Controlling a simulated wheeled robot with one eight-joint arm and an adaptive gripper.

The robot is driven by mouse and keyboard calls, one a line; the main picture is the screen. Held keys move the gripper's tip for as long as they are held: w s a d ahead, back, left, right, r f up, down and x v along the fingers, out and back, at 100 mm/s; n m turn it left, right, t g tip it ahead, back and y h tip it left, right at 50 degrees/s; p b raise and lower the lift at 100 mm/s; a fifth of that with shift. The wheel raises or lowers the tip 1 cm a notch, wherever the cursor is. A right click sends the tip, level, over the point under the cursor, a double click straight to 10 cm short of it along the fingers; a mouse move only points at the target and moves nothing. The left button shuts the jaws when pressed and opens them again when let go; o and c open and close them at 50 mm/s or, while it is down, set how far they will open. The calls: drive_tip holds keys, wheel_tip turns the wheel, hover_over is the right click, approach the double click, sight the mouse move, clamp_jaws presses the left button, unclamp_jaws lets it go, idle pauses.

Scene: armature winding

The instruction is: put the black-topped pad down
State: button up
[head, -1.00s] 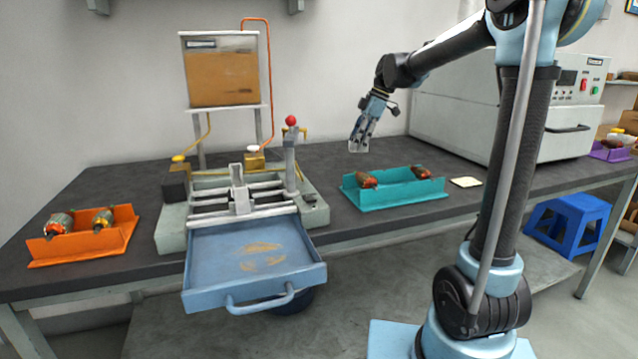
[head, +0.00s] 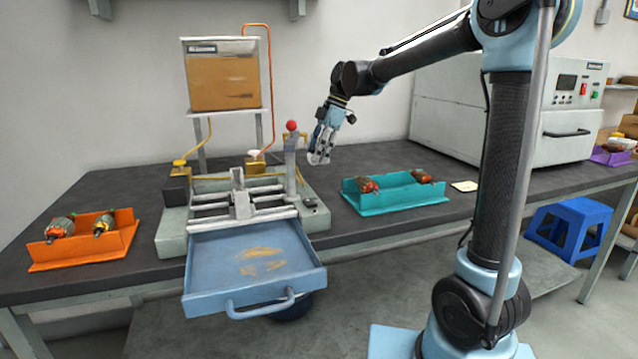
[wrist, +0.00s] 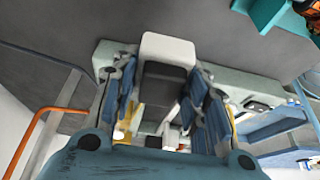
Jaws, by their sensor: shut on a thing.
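My gripper (head: 320,150) is shut on the black-topped pad (wrist: 165,88), which shows between the fingers in the wrist view as a dark block with a pale end. In the head view, a small pale part of the pad (head: 317,159) shows at the fingertips. My gripper is in the air above the table, just right of the red-knobbed post of the winding machine (head: 175,235) and left of the teal tray (head: 390,203). The fingers partly hide the pad's sides.
The teal tray holds two armatures, and an orange tray (head: 75,258) at the left holds two more. A cream flat pad (head: 465,186) lies right of the teal tray. A blue drawer (head: 240,297) juts out in front. Dark tabletop (head: 395,157) is clear behind the teal tray.

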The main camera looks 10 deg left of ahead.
sight(315, 186)
drive_tip(key=shift+f, duration=4.05)
drive_tip(key=shift+d+f, duration=0.1)
drive_tip(key=shift+f, duration=0.05)
drive_tip(key=o, duration=1.1)
drive_tip(key=shift+f, duration=0.2)
drive_tip(key=shift+r, duration=0.1)
drive_tip(key=shift+r, duration=0.25)
drive_tip(key=v, duration=1.2)
drive_tip(key=shift+s, duration=0.15)
